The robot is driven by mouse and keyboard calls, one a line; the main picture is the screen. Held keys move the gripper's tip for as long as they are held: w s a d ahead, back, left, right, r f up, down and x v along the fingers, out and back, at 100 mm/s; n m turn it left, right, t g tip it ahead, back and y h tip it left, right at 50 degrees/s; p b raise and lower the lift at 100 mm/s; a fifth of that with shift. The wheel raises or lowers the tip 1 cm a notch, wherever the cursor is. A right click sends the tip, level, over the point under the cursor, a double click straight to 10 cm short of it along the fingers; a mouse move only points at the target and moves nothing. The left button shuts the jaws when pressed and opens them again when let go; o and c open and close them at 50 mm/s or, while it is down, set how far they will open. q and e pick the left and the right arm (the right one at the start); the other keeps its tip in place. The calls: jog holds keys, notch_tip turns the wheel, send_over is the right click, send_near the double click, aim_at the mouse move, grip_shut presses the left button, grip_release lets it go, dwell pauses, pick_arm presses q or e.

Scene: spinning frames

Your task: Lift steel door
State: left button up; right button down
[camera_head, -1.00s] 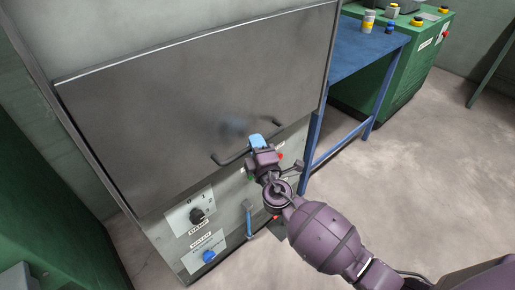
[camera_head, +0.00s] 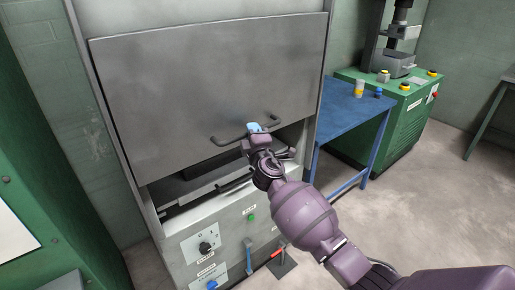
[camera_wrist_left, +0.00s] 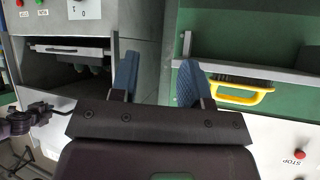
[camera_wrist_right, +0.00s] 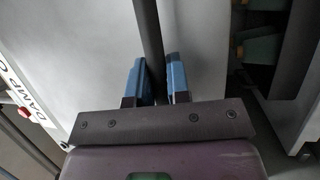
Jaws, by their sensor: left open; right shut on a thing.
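The steel door (camera_head: 200,85) is a broad grey panel on the front of a cabinet in the head view. It stands partly raised, with a dark opening (camera_head: 195,185) below its lower edge. Its dark bar handle (camera_head: 230,141) runs along the lower part. My right gripper (camera_head: 254,129) is shut on the handle near its middle-right. In the right wrist view the handle bar (camera_wrist_right: 149,40) passes between the blue fingers (camera_wrist_right: 155,80). My left gripper (camera_wrist_left: 158,80) is open and empty in its wrist view; it is not in the head view.
Below the opening is a control panel with a black knob (camera_head: 205,247) and a green button (camera_head: 251,217). A blue table (camera_head: 350,120) stands at right, with a green machine (camera_head: 400,105) behind it. A green cabinet (camera_head: 50,150) is at left. Floor at right is clear.

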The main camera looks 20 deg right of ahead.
aim_at(249, 101)
pick_arm(q)
notch_tip(249, 101, up, 7)
jog(key=w+p, duration=0.1)
jog(key=p, duration=0.3)
jog(key=shift+w+t, duration=0.25)
jog(key=shift+t, duration=0.05)
pick_arm(e)
notch_tip(249, 101, up, 7)
jog(key=shift+r, duration=0.15)
pick_arm(q)
jog(key=shift+s, duration=0.1)
